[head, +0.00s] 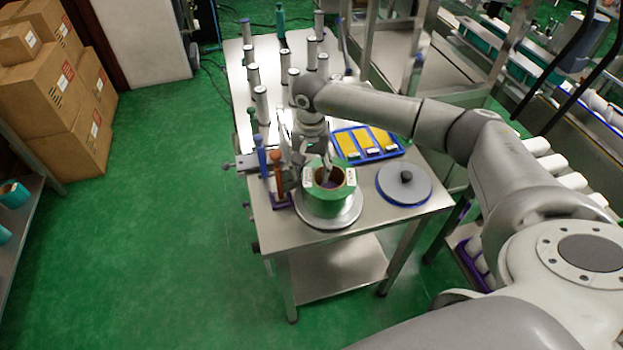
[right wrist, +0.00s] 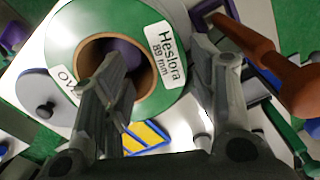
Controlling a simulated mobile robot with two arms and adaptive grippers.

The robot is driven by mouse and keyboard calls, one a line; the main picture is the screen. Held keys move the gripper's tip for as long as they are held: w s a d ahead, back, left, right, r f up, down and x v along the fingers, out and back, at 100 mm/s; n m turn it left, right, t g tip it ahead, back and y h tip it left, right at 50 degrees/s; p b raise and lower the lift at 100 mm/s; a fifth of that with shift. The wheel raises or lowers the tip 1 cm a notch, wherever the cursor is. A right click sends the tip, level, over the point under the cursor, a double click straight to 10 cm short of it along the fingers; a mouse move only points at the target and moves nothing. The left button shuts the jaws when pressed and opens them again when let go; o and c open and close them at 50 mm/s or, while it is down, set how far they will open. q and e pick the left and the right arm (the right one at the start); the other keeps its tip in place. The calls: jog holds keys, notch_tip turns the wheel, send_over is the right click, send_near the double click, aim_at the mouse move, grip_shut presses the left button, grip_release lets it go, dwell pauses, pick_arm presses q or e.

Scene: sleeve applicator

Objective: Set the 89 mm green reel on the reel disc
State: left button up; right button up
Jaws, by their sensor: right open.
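The green reel (head: 328,195) lies flat on the grey reel disc (head: 340,222) at the table's front corner. In the right wrist view the reel (right wrist: 75,32) shows a white label reading 89 mm and a brown core, with something purple inside the core. My right gripper (head: 312,163) is open at the reel from above. In the right wrist view one finger of it (right wrist: 162,72) is over or in the core opening and the other is by the outer rim; I cannot tell whether they touch the reel. My left gripper is not in view.
A grey disc with a black knob (head: 404,184) lies to the right. A blue tray (head: 342,143) with yellow pieces stands behind. Blue- and orange-handled tools (head: 278,170) stand close left of the reel. Several grey-topped posts (head: 253,76) stand along the table's back left.

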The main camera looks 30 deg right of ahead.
notch_tip(320, 180, up, 8)
jog(key=b, duration=0.2)
jog(key=shift+r, duration=0.25)
jog(key=shift+s+f, duration=0.1)
